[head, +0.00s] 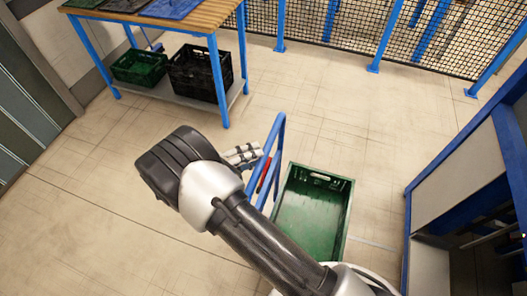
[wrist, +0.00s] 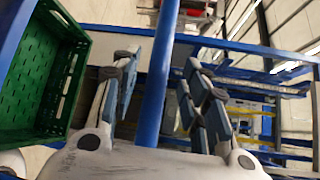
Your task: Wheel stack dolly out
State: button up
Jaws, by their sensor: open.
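The stack dolly shows mainly as its upright blue handle (head: 279,132), with a red part on it. A green crate (head: 349,200), looking empty, sits beside the handle to the right; its support below is hidden. My gripper (head: 243,154) is open, close to the left of the handle in the head view. In the wrist view the blue handle bar (wrist: 158,70) runs between the two spread fingers of my gripper (wrist: 163,88), with gaps on both sides. The green crate (wrist: 40,75) shows at the left there.
A workbench (head: 212,25) with blue legs stands at the upper left, a green crate (head: 139,68) and a black crate (head: 200,72) on its lower shelf. A mesh fence (head: 340,35) runs along the back. A blue-framed structure (head: 460,185) stands at the right. Open floor lies between.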

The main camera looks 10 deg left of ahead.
jog(key=f+v, duration=0.1)
jog(key=v, duration=0.5)
jog(key=shift+a+r, duration=0.15)
jog(key=shift+r, duration=0.4)
jog(key=shift+s, duration=0.2)
